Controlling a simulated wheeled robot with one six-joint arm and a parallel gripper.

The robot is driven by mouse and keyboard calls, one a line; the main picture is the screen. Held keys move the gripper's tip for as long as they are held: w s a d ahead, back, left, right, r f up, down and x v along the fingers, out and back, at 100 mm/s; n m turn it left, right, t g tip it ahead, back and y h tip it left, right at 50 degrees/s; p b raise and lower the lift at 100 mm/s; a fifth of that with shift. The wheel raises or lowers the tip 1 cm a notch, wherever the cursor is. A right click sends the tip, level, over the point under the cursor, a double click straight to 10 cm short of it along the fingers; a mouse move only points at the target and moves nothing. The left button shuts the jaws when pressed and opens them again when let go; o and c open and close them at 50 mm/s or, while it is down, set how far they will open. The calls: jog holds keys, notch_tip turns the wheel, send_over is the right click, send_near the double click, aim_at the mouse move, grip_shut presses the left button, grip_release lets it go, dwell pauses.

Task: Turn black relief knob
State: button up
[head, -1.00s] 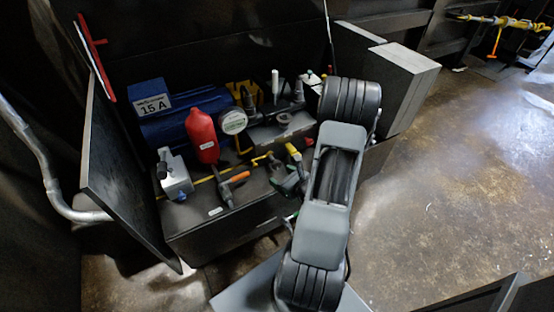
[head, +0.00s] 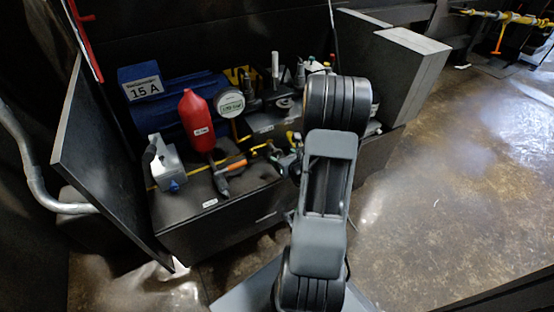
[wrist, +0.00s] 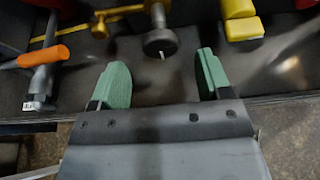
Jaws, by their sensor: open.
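A dark round knob (wrist: 160,42) with a short pale pin shows in the wrist view, on a stem at the top middle; it looks like the black relief knob. My gripper (wrist: 161,68) is open, with its two green fingers wide apart. The knob lies just beyond the fingertips, roughly centred between them, and nothing is held. In the head view my arm covers the area around the knob, so I cannot make the knob out there.
An orange-handled valve (wrist: 42,55) is to the left and a yellow handle (wrist: 240,22) to the right. In the head view, a red bottle (head: 197,120), a blue motor (head: 165,100) and a grey lever box (head: 166,165) stand on the dark bench. An open panel (head: 100,150) bounds the left side.

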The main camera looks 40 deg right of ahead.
aim_at(278, 153)
jog(key=shift+b+x, duration=0.55)
jog(key=shift+x, duration=2.25)
jog(key=shift+r, duration=0.1)
jog(key=c, duration=0.9)
